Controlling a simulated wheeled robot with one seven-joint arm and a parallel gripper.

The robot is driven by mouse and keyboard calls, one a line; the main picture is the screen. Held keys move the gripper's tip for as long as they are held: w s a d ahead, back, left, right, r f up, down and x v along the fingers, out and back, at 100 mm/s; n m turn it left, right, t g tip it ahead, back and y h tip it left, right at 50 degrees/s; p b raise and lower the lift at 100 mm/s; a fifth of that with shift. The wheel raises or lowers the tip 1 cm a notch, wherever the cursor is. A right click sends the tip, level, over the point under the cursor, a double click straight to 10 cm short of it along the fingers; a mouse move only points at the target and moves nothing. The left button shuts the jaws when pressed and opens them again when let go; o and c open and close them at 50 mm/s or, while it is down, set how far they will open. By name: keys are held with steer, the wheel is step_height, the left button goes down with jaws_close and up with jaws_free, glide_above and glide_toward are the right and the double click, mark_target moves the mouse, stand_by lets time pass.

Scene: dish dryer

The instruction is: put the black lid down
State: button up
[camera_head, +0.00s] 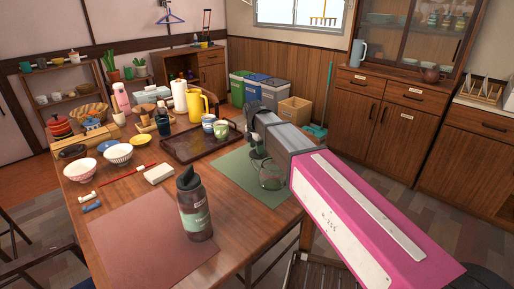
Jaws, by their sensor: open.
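My gripper (258,155) is at the end of my arm, above the far part of the green mat (242,187). It is open, seen partly from behind, and its fingertips are small and dark. A clear glass vessel (272,177) stands on the mat just in front of it. I cannot make out a black lid at the fingertips; my gripper may hide one. A dark round thing (73,151), possibly a lid, lies at the left of the table. A dark bottle (195,213) with a black cap stands upright at the front.
A brown tray (178,150) with cups lies left of my gripper. Bowls (118,153), a yellow jug (196,105) and a paper roll (180,97) crowd the back and left. The brown mat (140,245) is clear left of the bottle. Bins stand beyond the table.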

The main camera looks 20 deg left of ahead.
mark_target(255, 153)
step_height(255, 153, up, 12)
steer(key=s, duration=0.1)
steer(key=shift+s+a, duration=0.2)
steer(key=shift+f, duration=0.1)
stand_by(0.4)
